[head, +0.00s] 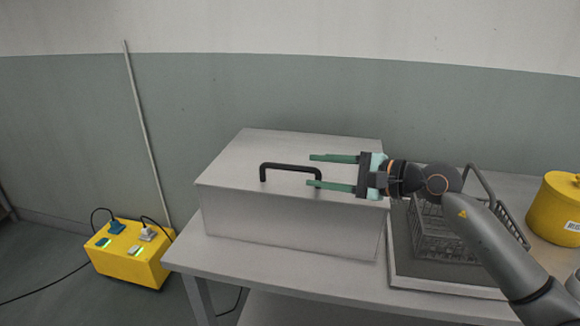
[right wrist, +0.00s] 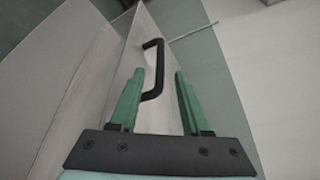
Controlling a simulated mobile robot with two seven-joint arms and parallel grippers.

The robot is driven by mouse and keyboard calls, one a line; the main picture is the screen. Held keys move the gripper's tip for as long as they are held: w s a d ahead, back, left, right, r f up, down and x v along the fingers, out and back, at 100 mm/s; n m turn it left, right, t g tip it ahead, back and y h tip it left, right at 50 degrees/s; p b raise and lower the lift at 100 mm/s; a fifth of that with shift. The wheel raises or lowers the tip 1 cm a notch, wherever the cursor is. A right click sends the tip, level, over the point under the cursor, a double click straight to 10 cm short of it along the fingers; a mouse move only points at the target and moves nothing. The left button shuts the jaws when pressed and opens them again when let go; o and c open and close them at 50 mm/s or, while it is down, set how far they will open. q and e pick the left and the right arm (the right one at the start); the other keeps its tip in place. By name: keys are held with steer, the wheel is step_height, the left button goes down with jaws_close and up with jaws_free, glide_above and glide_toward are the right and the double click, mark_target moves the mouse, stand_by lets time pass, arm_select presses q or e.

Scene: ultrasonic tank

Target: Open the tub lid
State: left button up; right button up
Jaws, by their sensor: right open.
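The tub (head: 290,226) is a grey metal box on the table, and its flat lid (head: 240,160) lies shut on top. A black bar handle (head: 287,167) stands on the lid; it also shows in the right wrist view (right wrist: 160,68). My right gripper (head: 312,171) is open, with its green fingers pointing left at the handle's right end. In the right wrist view, the gripper (right wrist: 158,82) has the handle's near end between or just beyond its fingertips; I cannot tell which. Nothing is gripped. My left gripper is not in view.
A wire basket (head: 445,237) stands in a tray (head: 445,284) right of the tub, partly behind my right arm. A yellow container (head: 556,205) is at the far right. A yellow power box (head: 130,262) sits on the floor left of the table (head: 235,265). A pole (head: 146,130) leans against the wall.

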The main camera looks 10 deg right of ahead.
mark_target(297, 169)
steer(key=x, duration=0.7)
steer(key=shift+w+a, duration=0.2)
steer(key=shift+a, duration=0.05)
steer(key=shift+f, duration=0.1)
jaws_close()
stand_by(1.0)
